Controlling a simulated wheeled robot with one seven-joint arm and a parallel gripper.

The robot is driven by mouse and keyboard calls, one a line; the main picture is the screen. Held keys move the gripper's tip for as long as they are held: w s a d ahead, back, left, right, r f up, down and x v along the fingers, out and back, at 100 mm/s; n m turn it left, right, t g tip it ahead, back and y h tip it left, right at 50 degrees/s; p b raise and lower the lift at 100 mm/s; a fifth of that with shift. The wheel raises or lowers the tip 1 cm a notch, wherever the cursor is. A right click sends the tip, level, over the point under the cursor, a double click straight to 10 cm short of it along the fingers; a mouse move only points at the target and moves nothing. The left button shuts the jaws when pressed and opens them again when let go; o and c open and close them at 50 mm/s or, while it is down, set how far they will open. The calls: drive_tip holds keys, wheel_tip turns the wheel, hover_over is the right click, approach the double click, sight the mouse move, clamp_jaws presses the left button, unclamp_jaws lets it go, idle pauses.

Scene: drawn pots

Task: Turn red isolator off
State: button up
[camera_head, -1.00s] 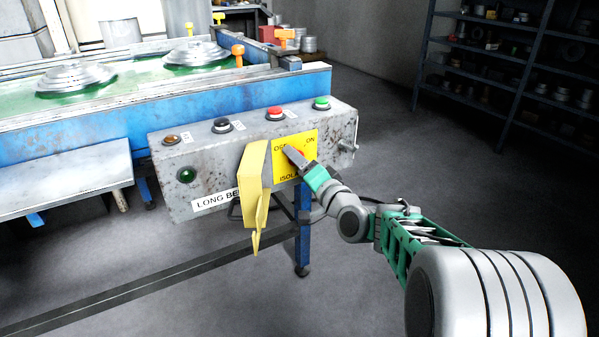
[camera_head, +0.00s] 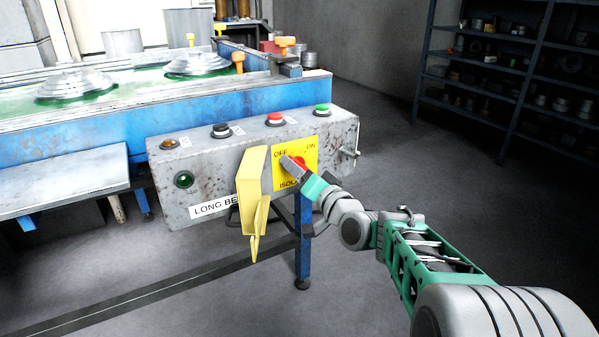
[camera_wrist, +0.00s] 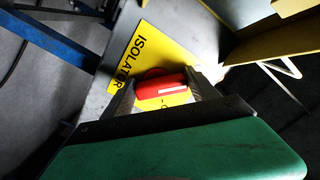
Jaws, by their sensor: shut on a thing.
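The red isolator handle (camera_head: 301,162) sits on a yellow plate (camera_head: 309,147) marked OFF, ON and ISOLATOR, on the front of the grey control box (camera_head: 215,171). In the wrist view the red handle (camera_wrist: 163,87) has a white line on it and lies between my two fingers. My gripper (camera_head: 292,166) is shut on the handle, and its fingers cover part of it in the head view. The wrist view shows my gripper (camera_wrist: 165,92) close up against the yellow plate (camera_wrist: 146,52). The handle's exact angle between OFF and ON is hard to tell.
A yellow flap or cover (camera_head: 254,185) hangs just left of the plate. Black, red (camera_head: 274,119) and green buttons line the box top, and a small lever (camera_head: 348,153) sticks out right. Open floor lies right, before dark shelves (camera_head: 510,70).

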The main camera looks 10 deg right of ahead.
drive_tip(key=o, duration=1.4)
drive_tip(key=shift+c, duration=0.2)
drive_tip(key=p+v, duration=0.1)
drive_tip(key=v, duration=0.7)
drive_tip(key=shift+p, duration=0.35)
drive_tip(key=shift+w+r, duration=0.1)
drive_tip(key=s+a+r+n+g+h+p, duration=0.1)
drive_tip(key=s+a+r+n+g+p, duration=0.55)
drive_tip(key=p, duration=1.05)
drive_tip(key=s+d+r+g+h+p, duration=0.2)
drive_tip(key=s+r+g+p, duration=0.1)
drive_tip(key=s+r+p, duration=0.4)
drive_tip(key=s+d+r+m+g+h+p, duration=0.1)
drive_tip(key=s+d+r+g+h+p, duration=0.1)
drive_tip(key=s+r+p, duration=0.5)
drive_tip(key=d+g+p, duration=0.1)
drive_tip(key=g+p, duration=0.1)
drive_tip(key=p, duration=0.4)
drive_tip(key=shift+s+r+h, duration=0.2)
drive_tip(key=shift+s+h, duration=0.1)
drive_tip(key=shift+s, duration=0.1)
